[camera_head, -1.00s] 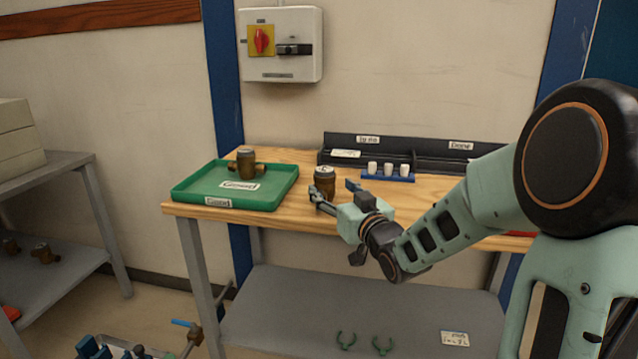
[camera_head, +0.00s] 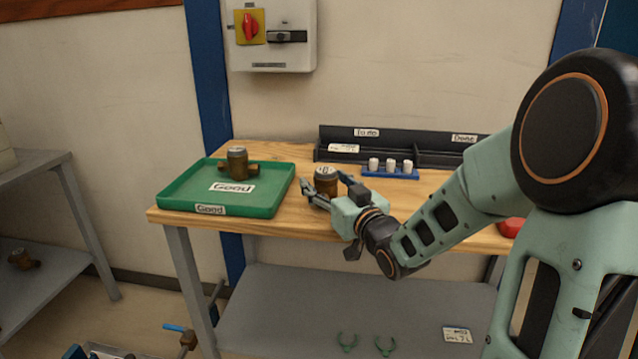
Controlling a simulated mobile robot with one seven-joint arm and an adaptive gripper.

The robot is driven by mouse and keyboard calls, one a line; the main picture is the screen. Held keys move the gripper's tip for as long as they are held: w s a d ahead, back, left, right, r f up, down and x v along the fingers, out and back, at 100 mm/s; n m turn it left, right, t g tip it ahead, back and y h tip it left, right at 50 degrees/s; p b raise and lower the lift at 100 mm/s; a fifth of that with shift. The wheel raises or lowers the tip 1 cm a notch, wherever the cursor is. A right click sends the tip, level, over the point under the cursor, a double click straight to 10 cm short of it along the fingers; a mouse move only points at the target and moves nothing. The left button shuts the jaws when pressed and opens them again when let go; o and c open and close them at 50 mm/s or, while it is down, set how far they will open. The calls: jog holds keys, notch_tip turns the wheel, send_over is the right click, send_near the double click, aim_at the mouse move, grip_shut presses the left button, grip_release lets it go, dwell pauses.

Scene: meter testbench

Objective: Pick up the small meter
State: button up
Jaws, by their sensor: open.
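A small brown meter (camera_head: 325,181) with a pale round top stands on the wooden bench, right of the green tray. My gripper (camera_head: 322,190) is open, with one finger along the near left side of this meter and the other by its right side. The lower part of the meter is partly hidden by my gripper; I cannot tell whether the fingers touch it. Another brown meter (camera_head: 237,164) with side pipe stubs stands in the green tray (camera_head: 172,196) labelled "Good".
A black divided rack (camera_head: 437,157) with labels stands along the bench's back. In front of it is a blue holder (camera_head: 389,174) with white cylinders. A red object (camera_head: 511,227) lies by my arm at right. A grey shelf (camera_head: 270,310) is below.

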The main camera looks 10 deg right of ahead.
jog(key=shift+w, duration=0.3)
jog(key=shift+s, duration=0.1)
jog(key=c, duration=1.5)
grip_shut()
jog(key=shift+a+r, duration=0.1)
jog(key=shift+r, duration=0.1)
